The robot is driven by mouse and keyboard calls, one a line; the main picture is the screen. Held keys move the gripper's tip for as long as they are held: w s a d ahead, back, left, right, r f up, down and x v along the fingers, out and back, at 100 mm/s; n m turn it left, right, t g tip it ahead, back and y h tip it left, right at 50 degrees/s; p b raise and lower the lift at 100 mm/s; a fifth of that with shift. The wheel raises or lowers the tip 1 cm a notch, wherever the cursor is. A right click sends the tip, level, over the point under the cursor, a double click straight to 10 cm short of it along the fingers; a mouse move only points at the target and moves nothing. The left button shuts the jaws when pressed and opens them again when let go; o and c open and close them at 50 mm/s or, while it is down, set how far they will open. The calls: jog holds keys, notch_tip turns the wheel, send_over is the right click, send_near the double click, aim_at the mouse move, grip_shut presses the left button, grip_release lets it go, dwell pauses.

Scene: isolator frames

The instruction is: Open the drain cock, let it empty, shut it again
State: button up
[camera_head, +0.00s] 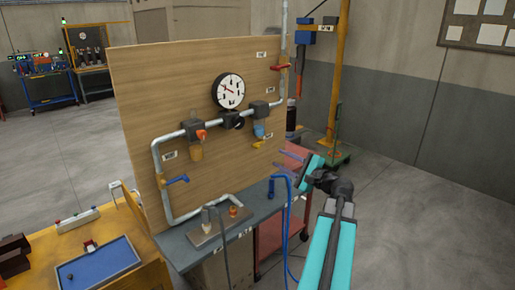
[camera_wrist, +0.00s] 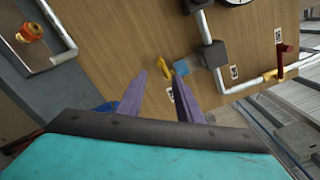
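A small yellow cock (camera_head: 257,145) sits under the blue bowl (camera_head: 259,131) on the right of the wooden panel. It looks like the drain cock; whether it is open or shut I cannot tell. In the wrist view the yellow cock (camera_wrist: 163,69) shows between my fingertips, beside the blue bowl (camera_wrist: 182,67). My gripper (camera_head: 283,160) is to the right of the cock, with a gap between them in the head view. In the wrist view my gripper (camera_wrist: 160,72) has its two purple fingers apart, with nothing visibly held.
The panel (camera_head: 150,85) carries grey pipes, a round gauge (camera_head: 230,91), a red-handled valve (camera_head: 281,67) and a blue lever (camera_head: 177,180). A grey-blue bench (camera_head: 185,257) runs below. A blue nozzle with a hose (camera_head: 272,188) hangs at its right edge.

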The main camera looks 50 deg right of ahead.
aim_at(258, 145)
jog(key=shift+d, duration=0.1)
jog(key=shift+w+d+p, duration=0.15)
jog(key=shift+w+p, duration=0.55)
jog(key=shift+w, duration=1.55)
jog(key=shift+w+d+p, duration=0.15)
jog(key=shift+w+p, duration=0.6)
jog(key=shift+w, duration=1.5)
jog(key=shift+w+d+p, duration=0.15)
jog(key=shift+w+p, duration=0.55)
jog(key=shift+w, duration=1.55)
